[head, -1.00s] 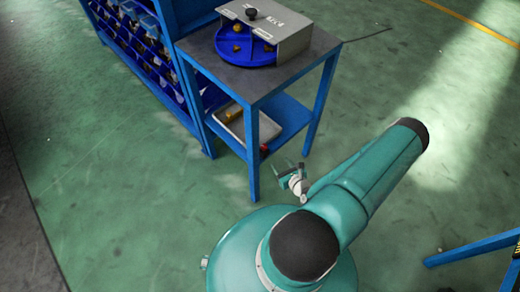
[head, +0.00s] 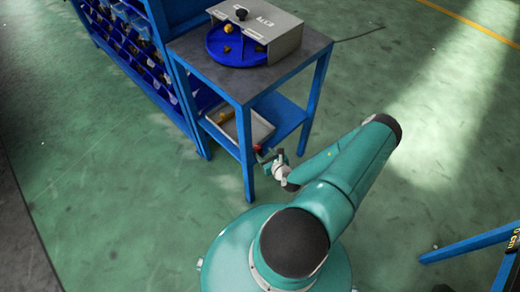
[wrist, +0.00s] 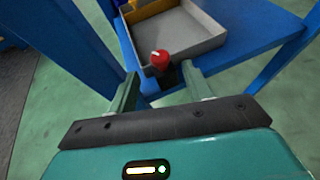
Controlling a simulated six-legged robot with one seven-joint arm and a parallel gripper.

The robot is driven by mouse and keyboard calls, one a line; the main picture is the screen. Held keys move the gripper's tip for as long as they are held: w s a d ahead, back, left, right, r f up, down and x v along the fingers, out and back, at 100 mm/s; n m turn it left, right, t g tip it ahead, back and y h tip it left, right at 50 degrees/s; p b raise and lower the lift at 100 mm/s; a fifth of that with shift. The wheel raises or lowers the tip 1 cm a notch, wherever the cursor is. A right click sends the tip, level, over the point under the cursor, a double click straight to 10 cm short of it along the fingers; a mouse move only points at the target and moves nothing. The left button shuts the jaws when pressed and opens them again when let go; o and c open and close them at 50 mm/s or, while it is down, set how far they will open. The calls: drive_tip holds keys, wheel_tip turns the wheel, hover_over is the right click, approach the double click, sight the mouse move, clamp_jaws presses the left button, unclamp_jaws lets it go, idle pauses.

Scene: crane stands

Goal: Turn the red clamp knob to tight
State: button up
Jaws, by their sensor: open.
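The red clamp knob (wrist: 160,59) sits at the front edge of the blue stand's lower shelf, on a dark clamp body. In the wrist view it shows a pale mark on its top. In the head view the knob (head: 257,148) is a small red spot just beyond my gripper (head: 272,160). In the wrist view my gripper (wrist: 160,92) is open, and the knob appears between and slightly beyond its two fingertips. I see no contact with the knob. The lower part of the clamp is partly hidden.
A grey tray (wrist: 205,42) lies on the lower shelf (wrist: 235,50) right behind the knob. A blue table leg (head: 246,160) stands close left of my gripper. Above, the tabletop (head: 208,72) carries a grey box (head: 285,40) with a blue turntable (head: 230,58). Open floor lies to the right.

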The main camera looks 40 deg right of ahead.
sight(258, 147)
drive_tip(key=x, duration=0.5)
drive_tip(key=shift+c, duration=0.4)
drive_tip(key=c, duration=0.9)
drive_tip(key=shift+w+a+m+g+h, duration=0.1)
drive_tip(key=shift+a+m+g+h, duration=0.15)
drive_tip(key=shift+m+h, duration=0.5)
drive_tip(key=o, duration=1)
drive_tip(key=shift+d, duration=0.1)
